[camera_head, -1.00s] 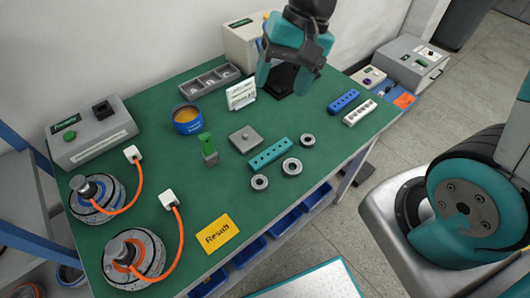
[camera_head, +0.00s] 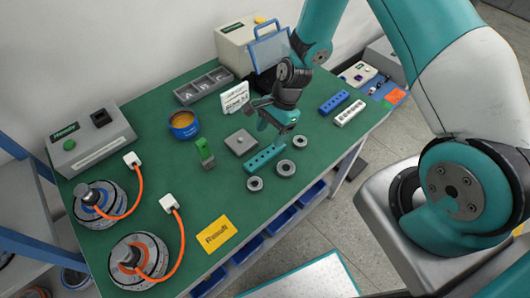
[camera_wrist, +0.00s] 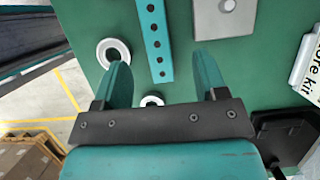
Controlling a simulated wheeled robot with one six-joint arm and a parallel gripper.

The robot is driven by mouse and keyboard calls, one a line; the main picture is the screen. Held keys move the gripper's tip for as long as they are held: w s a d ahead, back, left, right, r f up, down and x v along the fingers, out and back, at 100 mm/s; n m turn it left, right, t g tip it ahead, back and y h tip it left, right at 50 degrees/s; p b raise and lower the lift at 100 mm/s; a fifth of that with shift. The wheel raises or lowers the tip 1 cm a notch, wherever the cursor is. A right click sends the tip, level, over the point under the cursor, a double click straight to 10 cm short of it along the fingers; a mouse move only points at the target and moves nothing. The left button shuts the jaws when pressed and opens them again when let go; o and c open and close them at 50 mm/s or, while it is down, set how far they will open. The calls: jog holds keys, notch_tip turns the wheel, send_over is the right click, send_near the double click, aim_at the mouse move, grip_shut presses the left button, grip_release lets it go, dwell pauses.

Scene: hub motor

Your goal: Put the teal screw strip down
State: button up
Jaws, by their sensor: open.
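The teal screw strip (camera_head: 262,160) lies flat on the green table mat, with a row of dark holes along its top. In the wrist view the strip (camera_wrist: 153,38) runs down from the top edge, its near end reaching between the two fingers. My gripper (camera_head: 272,132) is open and empty, above and beside the strip's far right end in the head view. In the wrist view my gripper (camera_wrist: 161,65) has its teal fingers apart, one on each side of the strip's line. How high the fingers are above the mat is hard to tell.
Metal rings (camera_head: 286,168) lie close to the strip. A grey square plate (camera_head: 240,142) and a green-topped block (camera_head: 205,152) lie left of it. Blue (camera_head: 334,102) and white (camera_head: 349,113) strips lie to the right. A white sign (camera_head: 235,98) stands behind. Mat is clear around the yellow card (camera_head: 216,233).

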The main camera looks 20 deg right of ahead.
aim_at(266, 154)
jog(key=shift+s+d+p+x, duration=0.15)
jog(key=shift+p+x, duration=0.5)
jog(key=shift+x, duration=1.15)
jog(key=shift+s+d+p+x, duration=0.15)
jog(key=shift+p+x, duration=0.5)
jog(key=shift+x, duration=1.1)
jog(key=c, duration=1.1)
notch_tip(266, 154, up, 20)
jog(key=b, duration=0.4)
jog(key=d+f+n+g+h, duration=0.1)
jog(key=d+f+n, duration=0.2)
jog(key=n, duration=0.1)
jog(key=d+f+n+g+h, duration=0.1)
jog(key=d+f+n+h, duration=0.1)
jog(key=d+f+n, duration=0.2)
jog(key=d+f+n+g+h, duration=0.1)
jog(key=d+f+n, duration=0.2)
jog(key=n, duration=0.3)
jog(key=shift+s+d+f, duration=0.15)
jog(key=shift+d+f, duration=0.2)
jog(key=shift+f, duration=0.25)
